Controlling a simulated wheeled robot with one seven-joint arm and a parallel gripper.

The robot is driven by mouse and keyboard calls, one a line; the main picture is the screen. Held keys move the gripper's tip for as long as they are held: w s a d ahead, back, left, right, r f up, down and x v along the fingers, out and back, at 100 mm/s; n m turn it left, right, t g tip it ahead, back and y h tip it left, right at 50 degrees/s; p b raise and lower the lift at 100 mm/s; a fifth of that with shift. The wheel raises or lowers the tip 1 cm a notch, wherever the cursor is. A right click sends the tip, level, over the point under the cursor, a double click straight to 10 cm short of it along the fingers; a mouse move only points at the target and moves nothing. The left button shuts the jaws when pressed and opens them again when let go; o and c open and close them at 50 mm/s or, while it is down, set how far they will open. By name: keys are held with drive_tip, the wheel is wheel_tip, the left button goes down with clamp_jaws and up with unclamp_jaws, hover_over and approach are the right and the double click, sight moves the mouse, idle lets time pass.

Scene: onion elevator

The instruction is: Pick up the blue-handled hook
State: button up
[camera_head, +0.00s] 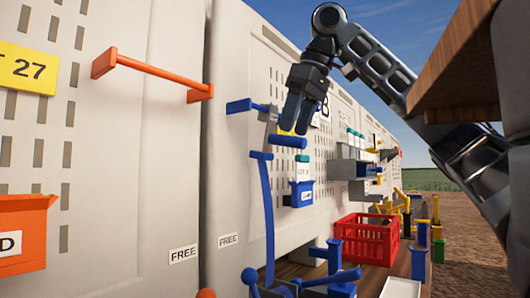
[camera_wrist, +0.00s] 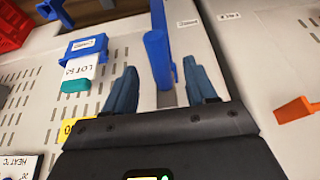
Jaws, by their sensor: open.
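The hook's blue handle (camera_head: 287,141) shows in the head view just below my gripper's fingers, near the panel wall. In the wrist view the blue handle (camera_wrist: 158,60) lies between the two fingers, with a grey shank (camera_wrist: 167,98) beside its lower end. My gripper (camera_head: 296,122) points down with its fingers apart. In the wrist view my gripper (camera_wrist: 160,70) is open, with visible space on both sides of the handle. How the hook hangs is partly hidden by the fingers.
A blue wall peg (camera_head: 245,105) and a long curved blue bar (camera_head: 267,205) are close by. An orange bar (camera_head: 150,70) sticks out at left.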

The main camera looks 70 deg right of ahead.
sight(290, 142)
drive_tip(key=b+x, duration=0.3)
drive_tip(key=x, duration=0.1)
drive_tip(key=shift+s+f+b, duration=0.1)
drive_tip(key=shift+s+b, duration=0.05)
drive_tip(key=shift+b, duration=0.2)
drive_tip(key=shift+w+f+b, duration=0.25)
drive_tip(key=shift+f+b, duration=0.05)
drive_tip(key=shift+f, duration=0.1)
drive_tip(key=shift+r, duration=0.1)
drive_tip(key=shift+c, duration=0.4)
clamp_jaws()
